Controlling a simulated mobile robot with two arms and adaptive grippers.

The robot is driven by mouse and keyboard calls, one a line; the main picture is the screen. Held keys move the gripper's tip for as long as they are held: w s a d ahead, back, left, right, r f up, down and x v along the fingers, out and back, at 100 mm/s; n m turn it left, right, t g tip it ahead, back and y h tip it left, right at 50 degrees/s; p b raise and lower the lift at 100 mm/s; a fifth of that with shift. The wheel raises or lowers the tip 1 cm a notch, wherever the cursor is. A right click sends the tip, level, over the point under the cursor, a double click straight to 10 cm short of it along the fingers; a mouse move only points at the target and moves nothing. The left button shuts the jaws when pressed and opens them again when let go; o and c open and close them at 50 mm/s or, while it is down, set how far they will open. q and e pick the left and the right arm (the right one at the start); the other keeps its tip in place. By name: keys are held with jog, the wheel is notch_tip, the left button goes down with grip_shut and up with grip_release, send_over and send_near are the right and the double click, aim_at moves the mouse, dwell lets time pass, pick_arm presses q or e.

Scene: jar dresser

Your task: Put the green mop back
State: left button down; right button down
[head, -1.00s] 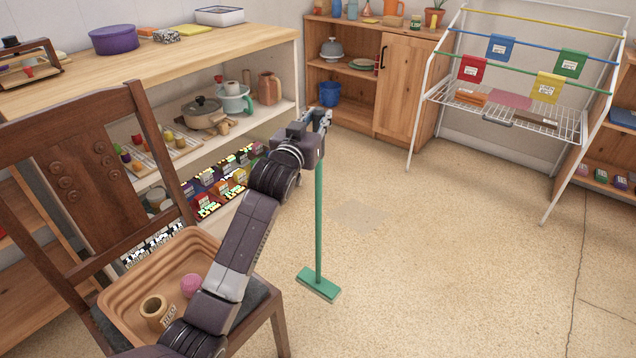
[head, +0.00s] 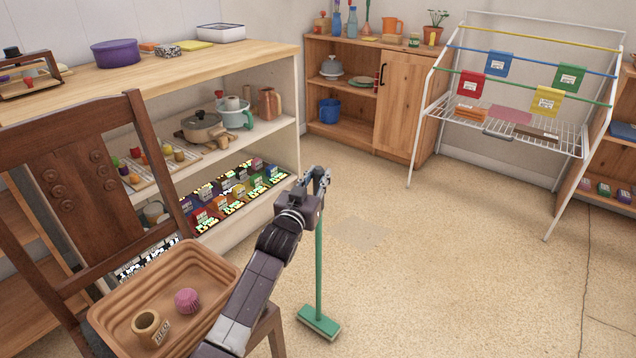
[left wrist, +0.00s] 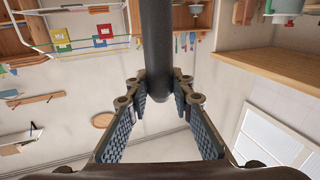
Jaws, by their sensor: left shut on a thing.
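The green mop (head: 319,270) stands nearly upright over the open floor, its flat green head (head: 319,322) at the bottom. Whether the head touches the floor or hangs just above it I cannot tell. My left gripper (head: 319,180) is shut on the upper end of the mop's handle. In the left wrist view, a dark, shaded rod (left wrist: 163,50) runs between the two fingers (left wrist: 160,95), where the handle is held. The handle's top is hidden by the gripper in the head view. My right gripper is not in view.
A chair (head: 75,190) with a brown tray (head: 215,262) is at the left. A shelf unit (head: 265,55) stands behind it, a wooden cabinet (head: 405,110) at the back, and a white rack (head: 426,125) at the right. The floor (head: 440,270) in the middle and right is clear.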

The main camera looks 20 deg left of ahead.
pick_arm(q)
jog(key=shift+f, duration=0.55)
jog(key=c, duration=1.7)
grip_release()
jog(key=shift+f, duration=0.1)
